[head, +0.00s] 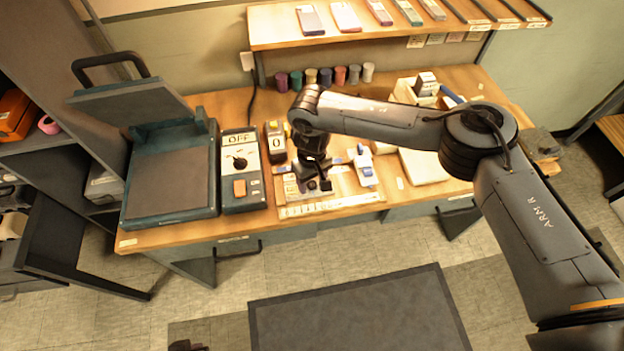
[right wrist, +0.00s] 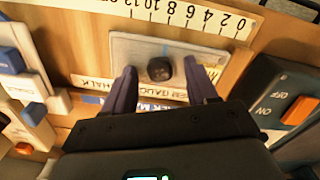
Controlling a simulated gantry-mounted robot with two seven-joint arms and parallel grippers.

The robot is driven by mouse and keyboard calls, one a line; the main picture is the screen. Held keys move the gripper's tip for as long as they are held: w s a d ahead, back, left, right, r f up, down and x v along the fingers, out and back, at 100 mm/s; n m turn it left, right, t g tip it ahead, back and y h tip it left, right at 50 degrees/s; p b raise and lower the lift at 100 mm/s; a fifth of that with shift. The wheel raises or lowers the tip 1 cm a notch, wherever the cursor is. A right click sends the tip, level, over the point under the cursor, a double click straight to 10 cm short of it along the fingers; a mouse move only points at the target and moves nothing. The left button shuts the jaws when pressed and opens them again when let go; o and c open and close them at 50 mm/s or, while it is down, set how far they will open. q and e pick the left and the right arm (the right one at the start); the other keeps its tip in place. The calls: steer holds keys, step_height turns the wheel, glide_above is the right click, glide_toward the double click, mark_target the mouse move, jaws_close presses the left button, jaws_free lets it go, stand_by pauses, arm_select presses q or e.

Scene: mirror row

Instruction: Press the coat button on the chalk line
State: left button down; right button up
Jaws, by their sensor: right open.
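I cannot tell whether the fingertips touch the pale piece. In the head view my right gripper (head: 318,187) hangs low over the same work board and hides the button. My left gripper is not in view.
A numbered ruler strip (head: 330,204) runs along the board's front edge. A press (head: 172,170) and an OFF switch box (head: 241,170) stand to the left. A blue and white tool (head: 364,168) stands close on the right. Several coloured spools (head: 325,77) line the back.

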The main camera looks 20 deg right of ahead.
mark_target(312, 184)
step_height(312, 184, up, 10)
steer(key=r, duration=0.1)
steer(key=s+a+f+n+y, duration=0.25)
steer(key=a+f, duration=0.25)
steer(key=a, duration=0.3)
steer(key=s+a+f+n+y, duration=0.1)
steer(key=s+a+f+n, duration=0.35)
steer(key=a, duration=0.35)
steer(key=s+a+r+n+t+y, duration=0.1)
steer(key=s+a+r+t+y, duration=0.2)
steer(key=a, duration=0.5)
steer(key=s+a+r+n+t+y, duration=0.1)
steer(key=s+a+y, duration=0.2)
steer(key=s+a, duration=0.3)
steer(key=d+f+m+t+h, duration=0.2)
steer(key=d+m+t+h, duration=0.4)
steer(key=d, duration=1.1)
steer(key=s+d+f+m+g+h, duration=0.2)
steer(key=s+d+f+g, duration=0.1)
steer(key=s+d, duration=0.5)
steer(key=s+d+f+m+g+h, duration=0.15)
steer(key=s+d+g, duration=0.35)
steer(key=d, duration=0.6)
step_height(312, 184, up, 19)
steer(key=t+p, duration=0.1)
steer(key=p, duration=1.9)
steer(key=shift+s+a+f+t, duration=0.2)
steer(key=shift+a+t, duration=0.1)
steer(key=shift+a, duration=0.15)
